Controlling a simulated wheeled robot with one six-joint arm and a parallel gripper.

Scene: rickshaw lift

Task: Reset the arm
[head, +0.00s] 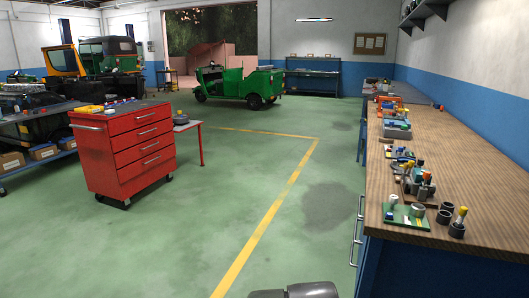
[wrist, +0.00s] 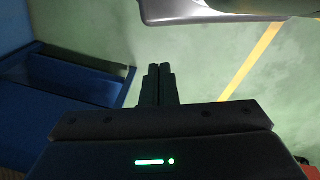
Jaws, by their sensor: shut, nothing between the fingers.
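My gripper (wrist: 159,68) shows in the wrist view with its two dark fingers together and nothing between them. It points over the green floor (wrist: 190,80), clear of any object. In the head view the gripper is not visible. A dark grey rounded part of my own body shows at the bottom edge of the head view.
A long wooden workbench (head: 450,165) with several small parts runs along the right. A red tool cabinet (head: 125,155) stands at the left. A green rickshaw (head: 238,85) is at the back. The floor between them is open. A blue cabinet (wrist: 75,85) is at the wrist view's left.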

